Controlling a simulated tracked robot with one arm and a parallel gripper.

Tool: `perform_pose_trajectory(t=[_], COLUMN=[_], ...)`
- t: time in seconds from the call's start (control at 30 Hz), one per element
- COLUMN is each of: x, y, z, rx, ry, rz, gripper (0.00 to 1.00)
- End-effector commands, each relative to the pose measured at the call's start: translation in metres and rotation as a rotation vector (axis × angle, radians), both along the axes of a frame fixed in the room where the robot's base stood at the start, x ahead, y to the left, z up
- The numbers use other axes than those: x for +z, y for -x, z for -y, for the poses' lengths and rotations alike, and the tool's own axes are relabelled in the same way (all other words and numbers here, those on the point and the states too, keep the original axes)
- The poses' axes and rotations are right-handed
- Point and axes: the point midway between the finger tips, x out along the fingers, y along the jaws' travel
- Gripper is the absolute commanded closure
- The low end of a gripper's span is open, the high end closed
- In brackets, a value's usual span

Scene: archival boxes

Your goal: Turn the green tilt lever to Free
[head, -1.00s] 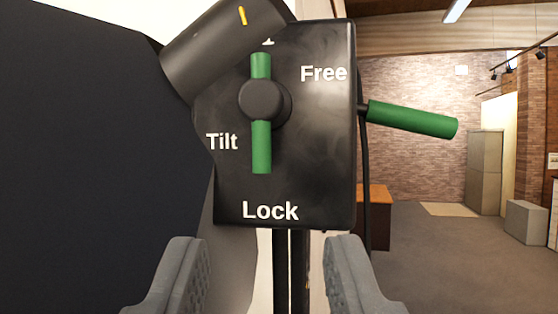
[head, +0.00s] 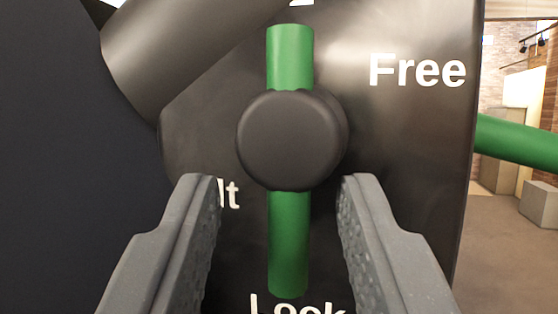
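The green tilt lever (head: 289,240) stands upright on a black panel (head: 400,150), one green end above and one below its round black knob (head: 291,140). Its lower end points at the word "Lock", which is partly cut off at the bottom. The word "Free" (head: 417,71) is at the upper right of the panel. The word "Tilt" is partly hidden behind my left finger. My gripper (head: 281,195) is open, with one finger on each side of the lever's lower end. A gap shows between each finger and the lever.
A second green handle (head: 518,142) sticks out to the right of the panel. A dark cylinder (head: 190,50) crosses the upper left, and a large dark surface (head: 60,180) fills the left side. Pale boxes (head: 540,203) stand on the floor far behind at right.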

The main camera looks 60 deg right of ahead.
Motion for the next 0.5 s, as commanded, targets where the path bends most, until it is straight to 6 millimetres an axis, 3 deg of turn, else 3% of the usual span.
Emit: perform_pose_trajectory(t=[0.37,0.5], x=[0.0011,0.0013], y=[-0.0013,-0.0013], z=[0.005,0.0049], rx=[-0.001,-0.001], ry=[-0.001,-0.001], rz=[0.0,0.0], gripper=[0.65,1.0])
